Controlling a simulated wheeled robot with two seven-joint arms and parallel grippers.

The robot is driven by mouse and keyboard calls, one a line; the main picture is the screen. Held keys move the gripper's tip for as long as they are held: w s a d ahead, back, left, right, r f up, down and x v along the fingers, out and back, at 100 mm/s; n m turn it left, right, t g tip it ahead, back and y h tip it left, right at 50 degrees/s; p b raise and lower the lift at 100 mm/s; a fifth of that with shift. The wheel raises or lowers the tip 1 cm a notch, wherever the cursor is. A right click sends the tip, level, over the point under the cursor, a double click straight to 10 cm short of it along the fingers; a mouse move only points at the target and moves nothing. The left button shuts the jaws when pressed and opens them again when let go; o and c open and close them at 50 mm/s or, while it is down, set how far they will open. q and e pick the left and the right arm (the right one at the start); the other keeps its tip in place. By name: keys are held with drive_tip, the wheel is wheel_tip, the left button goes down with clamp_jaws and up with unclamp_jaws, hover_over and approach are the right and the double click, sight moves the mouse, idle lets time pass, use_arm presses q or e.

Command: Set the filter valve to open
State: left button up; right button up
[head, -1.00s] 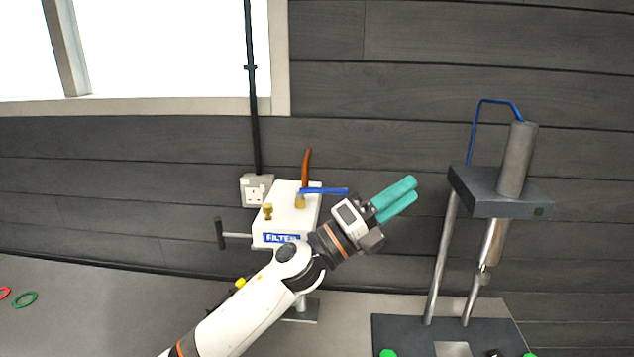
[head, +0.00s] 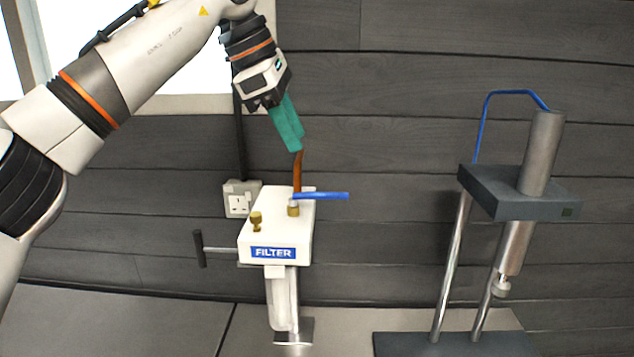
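The filter valve has a blue lever (head: 325,196) on a small brass stem (head: 293,209), on top of the white box labelled FILTER (head: 262,236). The lever points to the right, across the box and past its right edge. My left gripper (head: 297,149) hangs above the box, its teal fingers pointing down and close together with nothing seen between them. Its tips overlap the upper end of the orange-brown pipe (head: 298,172) in the picture; I cannot tell whether they touch. The fingers are above the lever and apart from it. My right gripper is not in view.
A brass knob (head: 256,220) is on the box's left top, and a dark T-handle (head: 200,248) sticks out left. A wall socket (head: 240,199) is behind. A metal press stand (head: 521,192) with a blue hose stands at the right. Space between box and stand is clear.

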sight(318, 195)
use_arm(q)
drive_tip(key=p+x, duration=0.1)
drive_tip(key=x, duration=0.9)
drive_tip(key=shift+d+f+p, duration=0.25)
drive_tip(key=shift+p, duration=0.05)
clamp_jaws()
